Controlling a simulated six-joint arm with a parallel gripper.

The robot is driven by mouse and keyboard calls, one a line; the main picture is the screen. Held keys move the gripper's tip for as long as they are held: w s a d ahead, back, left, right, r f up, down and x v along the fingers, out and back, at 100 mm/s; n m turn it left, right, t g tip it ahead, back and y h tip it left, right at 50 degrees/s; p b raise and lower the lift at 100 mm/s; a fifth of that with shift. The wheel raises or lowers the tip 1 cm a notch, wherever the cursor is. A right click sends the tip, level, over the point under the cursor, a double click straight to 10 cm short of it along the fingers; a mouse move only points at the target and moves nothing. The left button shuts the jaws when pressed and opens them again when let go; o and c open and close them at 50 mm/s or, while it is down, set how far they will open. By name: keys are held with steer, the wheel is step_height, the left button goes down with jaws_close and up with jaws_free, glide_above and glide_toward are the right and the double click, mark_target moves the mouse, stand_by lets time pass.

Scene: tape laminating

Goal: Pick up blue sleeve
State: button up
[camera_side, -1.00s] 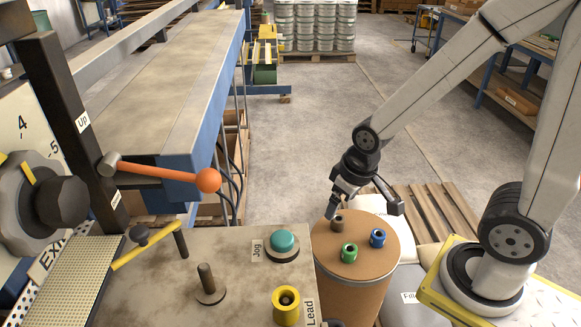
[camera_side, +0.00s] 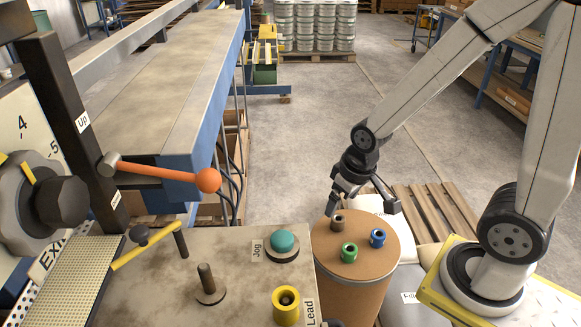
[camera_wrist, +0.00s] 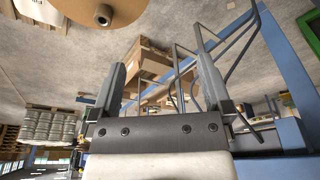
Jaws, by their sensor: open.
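The blue sleeve (camera_side: 377,238) stands upright on the round brown drum top (camera_side: 330,262), toward its right side. A green sleeve (camera_side: 349,252) and a brown sleeve (camera_side: 337,223) stand on the same top. My gripper (camera_side: 364,212) is open and empty, behind and above the drum's far edge, apart from the blue sleeve. In the wrist view my two fingers (camera_wrist: 118,88) are spread wide with nothing between them. There the drum top (camera_wrist: 75,8) shows at the upper left with the brown sleeve (camera_wrist: 103,15) on it; the blue sleeve is out of that view.
The machine table (camera_side: 235,260) left of the drum carries a teal jog button (camera_side: 284,242), a yellow collar (camera_side: 286,303) and an upright peg (camera_side: 207,283). A lever with an orange knob (camera_side: 208,180) juts out above it. A wooden pallet (camera_side: 435,208) lies behind the drum.

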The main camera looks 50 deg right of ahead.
steer(key=d+f+m+g, duration=0.1)
steer(key=d+f+m, duration=0.5)
steer(key=d+f, duration=0.3)
steer(key=m+g, duration=0.1)
steer(key=m, duration=0.4)
glide_above(379, 234)
step_height(379, 234, down, 8)
steer(key=shift+s+a, duration=0.1)
steer(key=shift+a, duration=0.25)
steer(key=shift+f, duration=0.1)
steer(key=shift+f, duration=1.15)
steer(key=shift+f, duration=0.15)
steer(key=shift+a+f, duration=0.2)
steer(key=shift+f, duration=2.2)
